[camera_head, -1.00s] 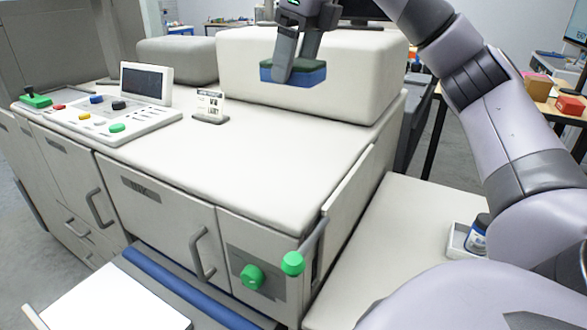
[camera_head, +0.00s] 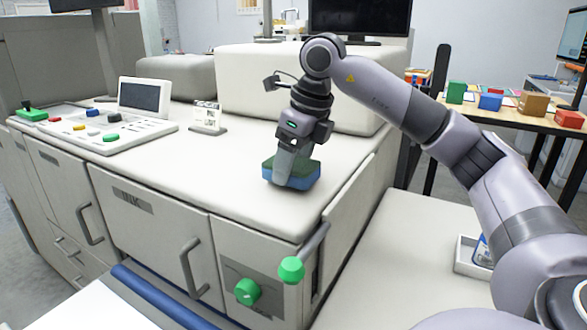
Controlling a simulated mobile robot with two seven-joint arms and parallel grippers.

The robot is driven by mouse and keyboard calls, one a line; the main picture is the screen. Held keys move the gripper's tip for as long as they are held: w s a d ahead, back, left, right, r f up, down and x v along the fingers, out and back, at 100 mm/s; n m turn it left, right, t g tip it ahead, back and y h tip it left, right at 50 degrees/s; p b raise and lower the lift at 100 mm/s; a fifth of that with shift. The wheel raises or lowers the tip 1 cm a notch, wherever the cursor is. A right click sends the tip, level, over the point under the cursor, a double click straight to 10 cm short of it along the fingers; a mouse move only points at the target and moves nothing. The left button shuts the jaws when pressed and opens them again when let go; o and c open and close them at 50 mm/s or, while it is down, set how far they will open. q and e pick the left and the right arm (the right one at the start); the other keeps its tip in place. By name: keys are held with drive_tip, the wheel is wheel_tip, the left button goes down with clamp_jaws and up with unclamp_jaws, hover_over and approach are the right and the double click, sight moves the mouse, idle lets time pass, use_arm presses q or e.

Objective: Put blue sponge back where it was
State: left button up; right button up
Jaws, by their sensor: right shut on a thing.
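The blue sponge (camera_head: 307,180) has a dark green top layer and a blue lower layer. It is at the right part of the white machine top (camera_head: 235,180), close to its front right corner. My right gripper (camera_head: 292,172) points down and is shut on the sponge. The sponge's underside is at or just above the surface; I cannot tell whether it touches. The fingers hide part of the sponge. My left gripper is not in view.
A control panel (camera_head: 95,128) with coloured buttons and a small card stand (camera_head: 207,117) are on the machine's left. A raised white block (camera_head: 250,85) stands behind. Green knobs (camera_head: 291,270) project at the front. A small white tray (camera_head: 466,256) holds a bottle at the right.

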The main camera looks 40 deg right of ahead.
sight(307, 166)
drive_tip(key=shift+f, duration=0.55)
drive_tip(key=shift+f, duration=0.1)
drive_tip(key=o, duration=0.9)
drive_tip(key=shift+o, duration=0.2)
drive_tip(key=shift+r, duration=0.2)
drive_tip(key=p+v, duration=0.2)
drive_tip(key=v, duration=0.9)
drive_tip(key=shift+s+r+p, duration=0.15)
drive_tip(key=shift+r+p, duration=0.15)
drive_tip(key=shift+r, duration=0.15)
